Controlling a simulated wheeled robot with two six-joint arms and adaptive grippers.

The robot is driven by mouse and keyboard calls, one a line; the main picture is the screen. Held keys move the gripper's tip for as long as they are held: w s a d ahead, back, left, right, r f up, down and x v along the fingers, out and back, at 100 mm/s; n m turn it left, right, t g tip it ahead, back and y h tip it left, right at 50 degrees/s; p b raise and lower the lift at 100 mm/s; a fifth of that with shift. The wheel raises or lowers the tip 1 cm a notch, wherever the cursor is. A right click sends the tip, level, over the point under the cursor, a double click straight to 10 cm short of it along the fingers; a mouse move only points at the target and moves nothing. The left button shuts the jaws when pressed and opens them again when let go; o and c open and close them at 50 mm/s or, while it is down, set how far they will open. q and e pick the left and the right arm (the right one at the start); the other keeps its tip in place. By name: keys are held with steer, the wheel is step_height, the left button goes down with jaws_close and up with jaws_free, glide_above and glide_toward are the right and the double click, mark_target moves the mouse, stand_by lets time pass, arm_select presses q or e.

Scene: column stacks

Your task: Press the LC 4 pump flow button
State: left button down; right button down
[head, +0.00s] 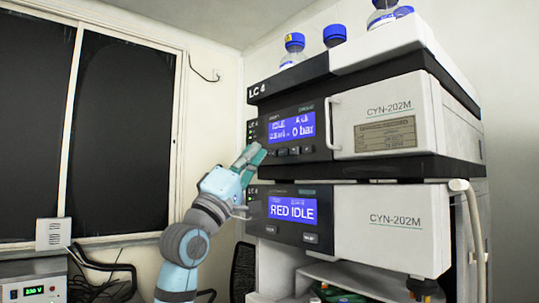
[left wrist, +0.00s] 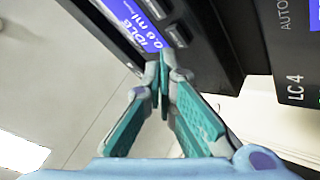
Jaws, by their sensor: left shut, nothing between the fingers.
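The upper LC 4 module (head: 318,132) is a dark front panel with a lit blue screen (head: 292,127) reading IDLE and 0 bar. A row of small dark buttons (head: 294,151) runs under the screen; their labels are too small to read. My left gripper (head: 256,152) is shut and empty, its tips at the left end of that row. In the left wrist view the closed tips (left wrist: 163,68) are at the panel's lower edge, near the buttons (left wrist: 180,34) beside the screen (left wrist: 143,22). I cannot tell if they touch; the tips hide part of the panel.
A white handle (head: 333,123) sticks out right of the upper screen. Blue-capped bottles (head: 294,44) stand on top. A white tube (head: 472,215) hangs at the right.

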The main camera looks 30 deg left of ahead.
arm_select(q)
steer(key=shift+w, duration=0.1)
stand_by(0.7)
steer(key=shift+w+d+p, duration=0.15)
steer(key=shift+w+p, duration=0.1)
steer(key=shift+p, duration=0.1)
steer(key=shift+w+d+p, duration=0.1)
steer(key=shift+w+p, duration=0.3)
stand_by(0.5)
steer(key=shift+s, duration=0.1)
steer(key=shift+s+a+b, duration=0.25)
steer(key=shift+s+b, duration=0.4)
steer(key=shift+s, duration=0.05)
steer(key=shift+s, duration=0.1)
